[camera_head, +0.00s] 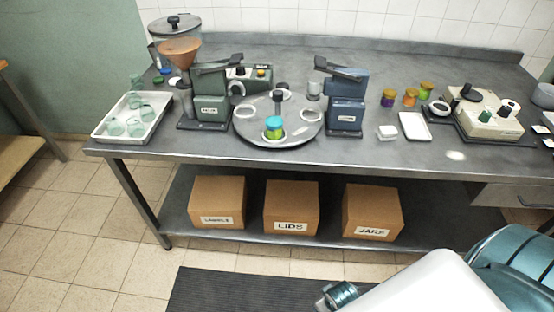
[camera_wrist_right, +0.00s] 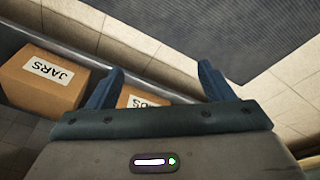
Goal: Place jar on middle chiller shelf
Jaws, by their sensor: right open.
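No chiller shelf shows in either view. A jar with a teal lid and yellow-green contents (camera_head: 273,131) stands at the front of the round grey turntable (camera_head: 247,128) on the bench. A purple jar (camera_head: 388,98), an orange jar (camera_head: 409,97) and a green jar (camera_head: 426,91), with orange-yellow lids, stand in a group right of the blue press. In the right wrist view my right gripper (camera_wrist_right: 160,80) is open with nothing between its fingers, with floor and a dark mat beyond. My left gripper is not in view.
A white tray (camera_head: 105,136) of empty glass jars is on the bench's left. A green press (camera_head: 211,108), blue press (camera_head: 346,112) and beige machine (camera_head: 491,123) stand on the bench (camera_head: 380,155). Cardboard boxes (camera_head: 291,209) sit below. A dark mat (camera_head: 230,292) lies in front.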

